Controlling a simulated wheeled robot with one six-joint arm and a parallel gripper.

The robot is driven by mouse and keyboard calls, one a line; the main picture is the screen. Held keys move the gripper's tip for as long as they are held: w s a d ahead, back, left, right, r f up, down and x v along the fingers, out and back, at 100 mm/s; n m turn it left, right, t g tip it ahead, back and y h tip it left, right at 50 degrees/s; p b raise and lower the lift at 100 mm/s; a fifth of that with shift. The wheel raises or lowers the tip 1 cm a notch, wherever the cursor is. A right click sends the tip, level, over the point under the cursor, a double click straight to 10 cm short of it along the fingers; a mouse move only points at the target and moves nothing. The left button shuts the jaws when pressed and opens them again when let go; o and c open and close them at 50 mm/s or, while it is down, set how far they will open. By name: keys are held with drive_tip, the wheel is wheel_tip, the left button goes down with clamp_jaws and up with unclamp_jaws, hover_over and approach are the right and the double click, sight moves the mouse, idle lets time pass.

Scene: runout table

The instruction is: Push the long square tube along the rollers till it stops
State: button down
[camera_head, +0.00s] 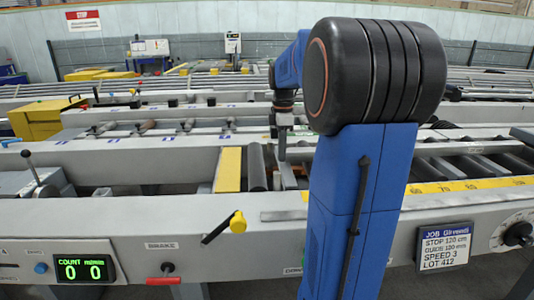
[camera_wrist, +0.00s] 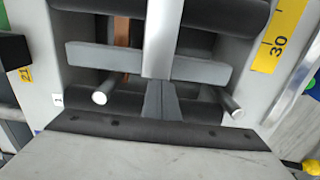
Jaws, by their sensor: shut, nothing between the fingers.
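In the wrist view the light grey square tube (camera_wrist: 163,38) runs down from the top edge, over a black roller (camera_wrist: 205,14) and a flat grey crossbar. Its near end lies just ahead of the fingertips of my gripper (camera_wrist: 162,84). The fingers are shut together with nothing between them, in line with the tube. I cannot tell whether they touch its end. In the head view my gripper (camera_head: 282,155) points down between the rails, beside a dark roller (camera_head: 257,168). My own arm hides the space just to its right, and I cannot pick out the tube there.
A yellow scale (camera_wrist: 279,38) marked 30 runs along the right rail; more of the scale (camera_head: 470,186) shows in the head view. A yellow-knobbed lever (camera_head: 237,222) is on the front.

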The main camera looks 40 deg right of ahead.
drive_tip(key=s+d, duration=0.2)
drive_tip(key=d, duration=0.1)
drive_tip(key=s+d, duration=0.3)
drive_tip(key=d, duration=0.1)
drive_tip(key=s+d, duration=0.2)
drive_tip(key=d, duration=0.1)
drive_tip(key=shift+s+d, duration=0.2)
drive_tip(key=shift+d, duration=0.15)
drive_tip(key=w+a, duration=0.2)
drive_tip(key=a, duration=0.1)
drive_tip(key=shift+w, duration=0.15)
drive_tip(key=r, duration=1)
drive_tip(key=shift+w+a, duration=0.1)
drive_tip(key=shift+a, duration=0.2)
